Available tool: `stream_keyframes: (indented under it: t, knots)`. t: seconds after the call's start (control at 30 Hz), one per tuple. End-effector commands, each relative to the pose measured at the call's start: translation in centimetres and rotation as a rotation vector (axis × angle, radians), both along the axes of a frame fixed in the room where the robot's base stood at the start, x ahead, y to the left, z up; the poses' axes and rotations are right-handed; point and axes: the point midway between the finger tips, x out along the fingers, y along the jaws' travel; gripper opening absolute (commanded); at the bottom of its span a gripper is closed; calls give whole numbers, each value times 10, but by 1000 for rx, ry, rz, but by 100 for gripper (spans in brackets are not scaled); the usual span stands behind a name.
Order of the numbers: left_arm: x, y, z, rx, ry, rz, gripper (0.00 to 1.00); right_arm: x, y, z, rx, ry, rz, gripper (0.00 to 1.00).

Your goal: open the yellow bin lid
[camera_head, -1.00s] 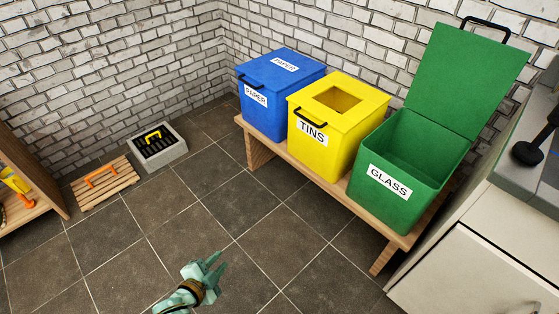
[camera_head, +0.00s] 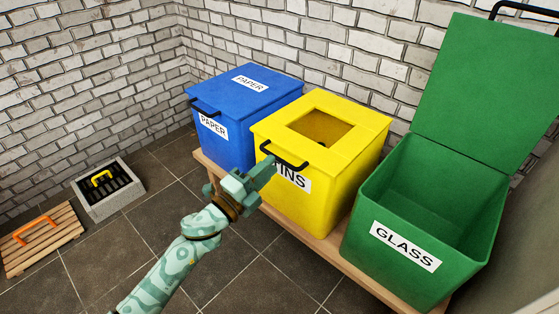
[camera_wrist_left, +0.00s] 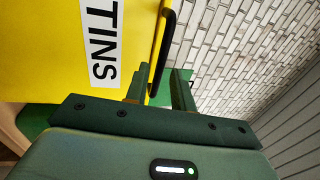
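The yellow bin (camera_head: 322,200) stands between the blue and green bins, with a TINS label on its front. Its yellow lid (camera_head: 365,125) is down and has a square opening. A black handle (camera_head: 284,155) sticks out from the lid's front edge. My left gripper (camera_head: 265,172) is open and empty in front of the bin, its fingers close to the handle and partly covering the label. In the left wrist view, the handle (camera_wrist_left: 163,55) lies in line with the gap between the open fingers (camera_wrist_left: 160,82). I cannot tell whether they touch. My right gripper is out of view.
The blue PAPER bin (camera_head: 240,125), lid down, stands left. The green GLASS bin (camera_head: 405,220), lid raised, stands right. All sit on a wooden bench (camera_head: 212,165) against a brick wall. A grey block with a grate (camera_head: 108,190) and wooden slats (camera_head: 38,240) lie on the floor at left.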

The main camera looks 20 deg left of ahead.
Motion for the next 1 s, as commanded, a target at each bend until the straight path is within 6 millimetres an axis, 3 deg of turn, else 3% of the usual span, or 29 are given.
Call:
stream_keyframes:
  t: [0.1, 0.23, 0.6, 0.7, 1.0]
  knots:
    - [21, -7, 2, 2, 1, 1, 25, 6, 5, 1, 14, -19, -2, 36]
    - [34, -12, 5, 1, 2, 1, 25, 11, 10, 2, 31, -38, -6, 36]
    - [40, -14, 7, 0, 2, 1, 25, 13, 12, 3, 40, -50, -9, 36]
    - [40, -14, 7, 0, 2, 1, 0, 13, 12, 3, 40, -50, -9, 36]
    - [39, -13, 9, 2, 5, 0, 0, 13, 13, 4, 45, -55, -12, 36]
